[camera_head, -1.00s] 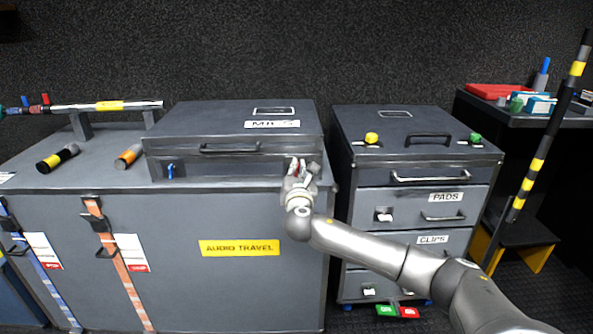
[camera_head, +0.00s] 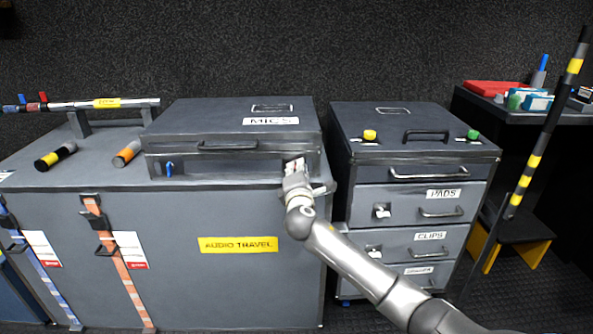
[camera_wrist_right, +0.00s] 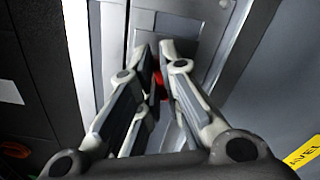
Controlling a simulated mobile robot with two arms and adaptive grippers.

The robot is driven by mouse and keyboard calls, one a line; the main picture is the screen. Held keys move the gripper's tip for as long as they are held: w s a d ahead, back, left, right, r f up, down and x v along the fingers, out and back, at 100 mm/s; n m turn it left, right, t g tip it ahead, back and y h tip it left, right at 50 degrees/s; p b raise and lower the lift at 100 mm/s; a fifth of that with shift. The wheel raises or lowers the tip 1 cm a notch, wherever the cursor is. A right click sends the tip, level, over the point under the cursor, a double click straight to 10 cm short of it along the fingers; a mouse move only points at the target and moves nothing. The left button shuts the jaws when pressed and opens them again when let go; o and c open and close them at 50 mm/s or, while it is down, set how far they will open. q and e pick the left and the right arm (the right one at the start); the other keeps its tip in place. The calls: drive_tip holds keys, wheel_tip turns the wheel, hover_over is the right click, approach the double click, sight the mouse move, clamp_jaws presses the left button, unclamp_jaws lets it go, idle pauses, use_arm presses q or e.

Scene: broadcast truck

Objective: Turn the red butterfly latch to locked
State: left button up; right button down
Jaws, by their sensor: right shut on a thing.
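The grey MICS case (camera_head: 230,125) lies closed on top of the large grey AUDIO TRAVEL case (camera_head: 190,270). My right gripper (camera_head: 294,168) is at the right part of the MICS case's front and covers the latch there in the head view. In the right wrist view the red latch (camera_wrist_right: 158,88) shows as a small red patch between the fingertips of my right gripper (camera_wrist_right: 162,70), which is shut on it. Most of the latch is hidden by the fingers, so its angle cannot be told. A blue latch (camera_head: 169,169) sits at the left of the same front. My left gripper is not in view.
A grey drawer cabinet (camera_head: 410,150) stands close to the right of the case. A dark table (camera_head: 520,112) with a red box (camera_head: 492,88) and a striped pole (camera_head: 545,125) are farther right. Two short cylinders lie left of the MICS case.

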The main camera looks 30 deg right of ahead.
use_arm(q)
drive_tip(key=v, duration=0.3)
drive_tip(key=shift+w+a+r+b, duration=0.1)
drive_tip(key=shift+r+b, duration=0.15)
drive_tip(key=shift+b, duration=0.1)
use_arm(e)
drive_tip(key=m, duration=0.4)
drive_tip(key=shift+f+m, duration=0.15)
drive_tip(key=shift+m, duration=0.25)
drive_tip(key=c, duration=1.6)
unclamp_jaws()
drive_tip(key=shift+d, duration=0.1)
drive_tip(key=v, duration=1.2)
